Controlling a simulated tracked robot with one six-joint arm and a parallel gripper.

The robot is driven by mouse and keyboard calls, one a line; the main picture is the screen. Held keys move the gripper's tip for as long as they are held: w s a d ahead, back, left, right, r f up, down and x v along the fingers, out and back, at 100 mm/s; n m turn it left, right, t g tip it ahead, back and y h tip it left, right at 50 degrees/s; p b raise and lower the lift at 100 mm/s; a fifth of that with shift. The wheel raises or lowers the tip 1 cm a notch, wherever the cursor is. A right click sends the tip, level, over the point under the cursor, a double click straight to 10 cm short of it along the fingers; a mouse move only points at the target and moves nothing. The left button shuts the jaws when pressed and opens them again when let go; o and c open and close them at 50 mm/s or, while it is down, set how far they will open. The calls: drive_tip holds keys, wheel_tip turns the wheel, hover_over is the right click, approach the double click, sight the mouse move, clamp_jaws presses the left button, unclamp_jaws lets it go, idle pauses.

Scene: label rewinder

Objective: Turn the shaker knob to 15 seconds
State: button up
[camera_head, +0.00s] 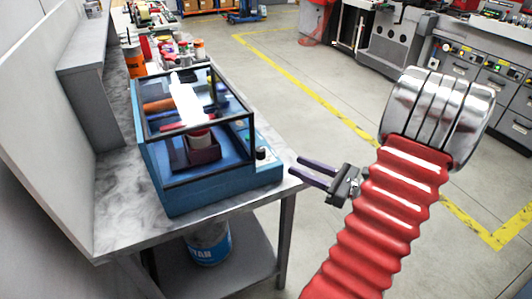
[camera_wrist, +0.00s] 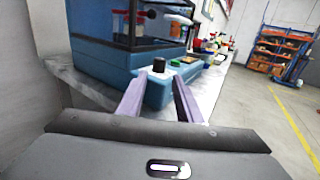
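The shaker (camera_head: 210,192) is a blue box with a dark-framed clear cover, standing on the grey bench. Its black knob (camera_head: 261,154) sits on the low right-hand end, on a pale dial. The knob also shows in the wrist view (camera_wrist: 158,64), just beyond the fingertips and between them in the picture. The dial markings are too small to read, so the setting cannot be told. My gripper (camera_head: 294,165) is open and empty, to the right of the shaker in the head view, with a small gap to the knob. Its two purple fingers show in the wrist view (camera_wrist: 160,77).
The grey bench (camera_head: 115,220) carries several cans and bottles behind the shaker. A grey wall panel stands at its left. A labelled can (camera_head: 208,245) sits on the lower shelf. The floor (camera_head: 290,85) right of the bench is open. Grey machines (camera_head: 395,50) stand farther back.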

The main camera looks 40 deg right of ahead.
sight(266, 159)
drive_tip(key=x, duration=1.2)
drive_tip(key=shift+w+a, duration=0.1)
drive_tip(key=shift+w, duration=0.25)
drive_tip(key=c, duration=0.8)
